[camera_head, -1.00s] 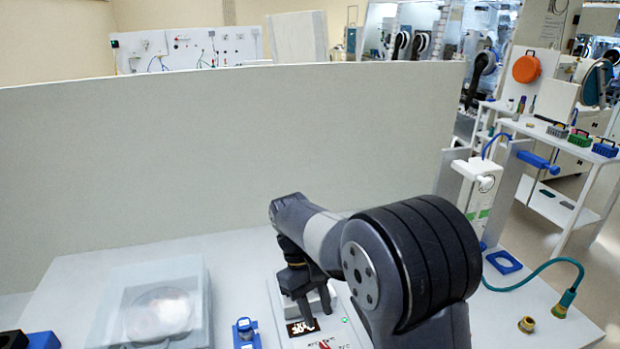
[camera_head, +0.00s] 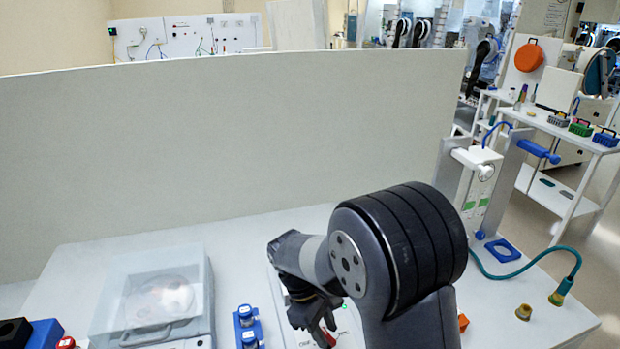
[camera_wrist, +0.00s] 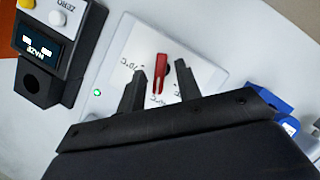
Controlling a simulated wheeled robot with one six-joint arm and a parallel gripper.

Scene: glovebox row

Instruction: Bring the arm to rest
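My arm bends over the table in the head view, with its dark ringed joint in front. My gripper (camera_head: 314,318) points down over a white panel device (camera_head: 277,286) that is partly hidden by the arm. In the wrist view, my gripper (camera_wrist: 160,88) has its two dark fingers apart, one on each side of a red lever (camera_wrist: 160,74) on the white panel, with visible gaps beside the lever. The fingers hold nothing. A green light (camera_wrist: 97,92) shows on the panel.
A lidded clear box (camera_head: 205,310) stands to the left, with a blue fixture (camera_head: 246,322) between it and my arm. A tall pale partition (camera_head: 230,140) closes off the back. A teal hose (camera_head: 535,262) lies at right. A dark display unit (camera_wrist: 45,50) sits beside the panel.

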